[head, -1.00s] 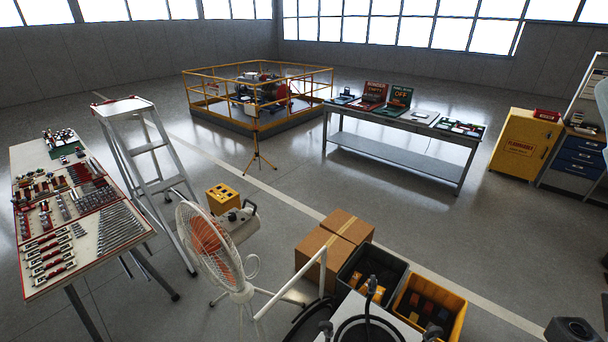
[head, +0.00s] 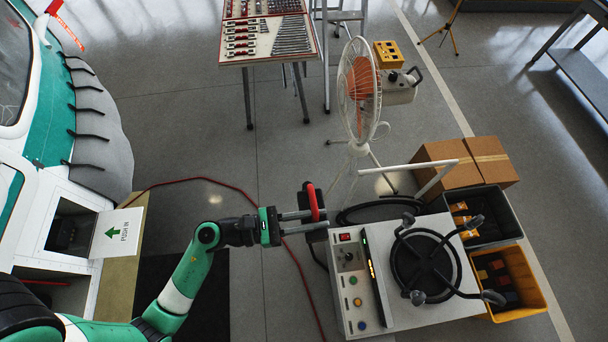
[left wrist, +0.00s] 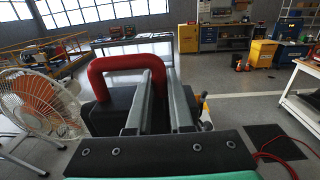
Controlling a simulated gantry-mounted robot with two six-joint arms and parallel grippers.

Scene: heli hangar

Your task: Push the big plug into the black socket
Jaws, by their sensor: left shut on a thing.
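The big plug (head: 314,232) is a black block with a red loop handle (head: 313,200). My left gripper (head: 316,218) is shut on the handle, beside the ground unit's left side. In the left wrist view, the red handle (left wrist: 108,62) arches over the black plug body (left wrist: 108,112), and one handle leg lies between the fingers (left wrist: 160,92). The black socket (head: 68,228) is a dark square recess in the white and teal helicopter at the left. A white "PUSH IN" panel with a green arrow (head: 116,233) stands beside it. My right gripper is not in view.
The white ground unit (head: 400,300) with coiled black cable stands right of the plug. A red cable (head: 235,186) crosses the floor between gripper and helicopter. A fan (head: 357,90), cardboard boxes (head: 490,157) and an orange crate (head: 540,290) stand farther right.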

